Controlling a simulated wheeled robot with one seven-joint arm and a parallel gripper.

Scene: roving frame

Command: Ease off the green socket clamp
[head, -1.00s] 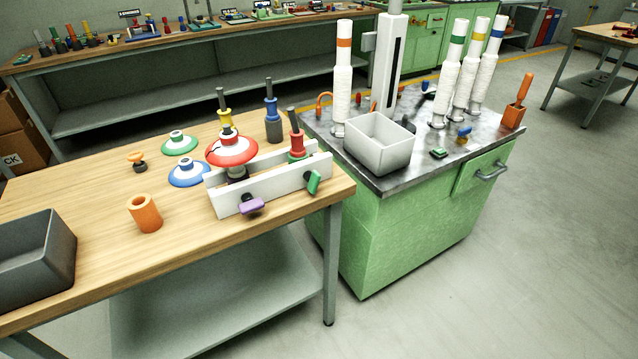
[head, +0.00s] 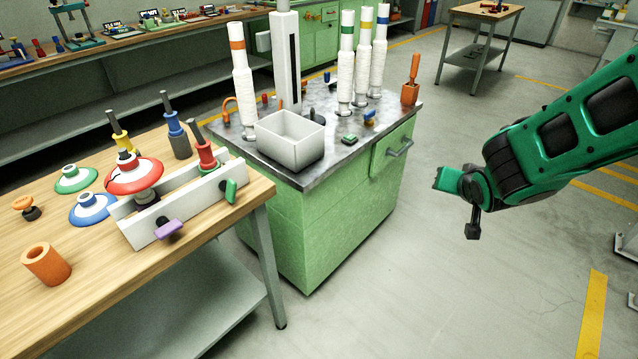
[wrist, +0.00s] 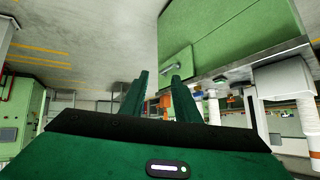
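The green clamp knob (head: 231,190) sits at the right end of the front face of a white two-rail holder (head: 150,231) on the wooden bench. A purple knob (head: 168,229) is on the same face, further left. A red-and-white disc part and a red-handled tool (head: 205,151) stand in the holder. My gripper (head: 447,180) is in the air right of the green cabinet, well away from the holder. In the wrist view its two green fingers (wrist: 158,85) are apart with nothing between them. The clamp does not show clearly in the wrist view.
The green cabinet (head: 330,220) stands beside the wooden bench (head: 90,300), with a grey bin (head: 290,140) and white-wrapped posts on top. An orange cylinder (head: 46,264) and blue and green discs (head: 75,178) lie on the bench. The floor (head: 440,290) at right is clear.

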